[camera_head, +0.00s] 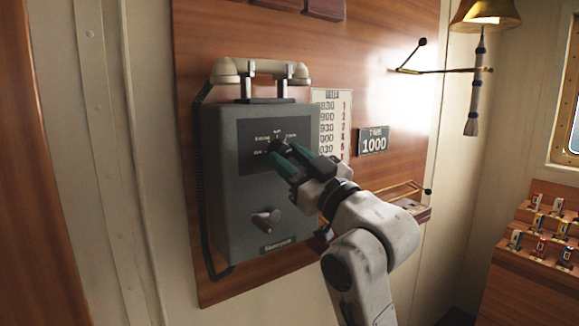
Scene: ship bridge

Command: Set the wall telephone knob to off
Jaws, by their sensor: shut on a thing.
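The wall telephone (225,210) is a grey box mounted on a wooden wall panel, with a pale handset (260,70) resting in its cradle on top. A dark dial plate with white markings sits on the upper front of the box. The dark knob (276,147) is in the middle of that plate, partly hidden by my gripper. My gripper (285,156) reaches in from the right, its green-sided fingers shut on the knob. The markings are too small to read, and I cannot tell which one the knob points at.
A crank handle (266,217) sticks out low on the telephone box. A printed bell list (333,120) and a "1000" plate (373,141) are on the panel to the right. A brass bell (486,14) hangs at the upper right. A wooden rack (530,268) stands at lower right.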

